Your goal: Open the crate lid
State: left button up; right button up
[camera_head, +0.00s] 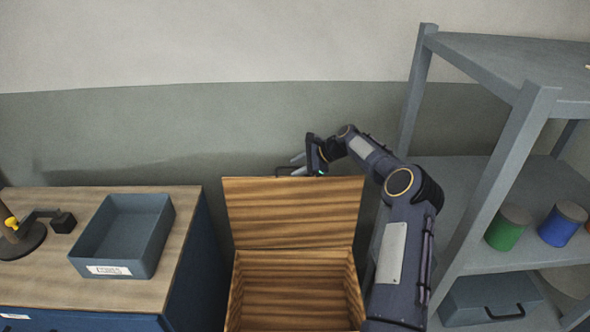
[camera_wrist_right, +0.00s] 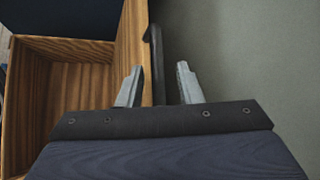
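The wooden crate (camera_head: 236,296) stands open in the head view, its empty inside showing. Its striped wooden lid (camera_head: 292,212) is raised and stands roughly upright at the back of the crate. In the right wrist view the lid (camera_wrist_right: 129,50) shows edge-on beside the open crate (camera_wrist_right: 65,48). A dark handle (camera_wrist_right: 156,60) is on the lid's outer face. My right gripper (camera_head: 298,163) is at the lid's top edge. In the wrist view its fingers (camera_wrist_right: 159,80) are apart, on either side of the handle, with a gap on the right. My left gripper is out of view.
A blue-grey tray (camera_head: 155,252) sits on the wood-topped cabinet (camera_head: 40,268) at left, near a dark stand with a yellow part (camera_head: 12,223). A grey shelf unit (camera_head: 470,190) at right holds a green can (camera_head: 506,230) and a blue can (camera_head: 562,226). A wall is close behind.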

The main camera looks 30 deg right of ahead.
jog(key=b+v, duration=0.1)
jog(key=v, duration=0.5)
jog(key=shift+s, duration=0.1)
dwell(0.3)
jog(key=s+a+r+n+g+h, duration=0.1)
jog(key=s+a+r+n, duration=0.45)
jog(key=a, duration=0.35)
jog(key=s+a+r+n+g+h, duration=0.1)
jog(key=s+a+r+n, duration=0.5)
jog(key=a, duration=0.3)
jog(key=s+a+f+n, duration=0.2)
jog(key=s+a+n, duration=0.1)
jog(key=s, duration=0.6)
jog(key=s+a+f+n, duration=0.3)
jog(key=s+a, duration=0.1)
jog(key=s, duration=0.5)
jog(key=s+a+f+n, duration=0.2)
jog(key=s+a+n, duration=0.1)
jog(key=s, duration=0.7)
jog(key=shift+a+f, duration=0.3)
jog(key=shift+a, duration=0.2)
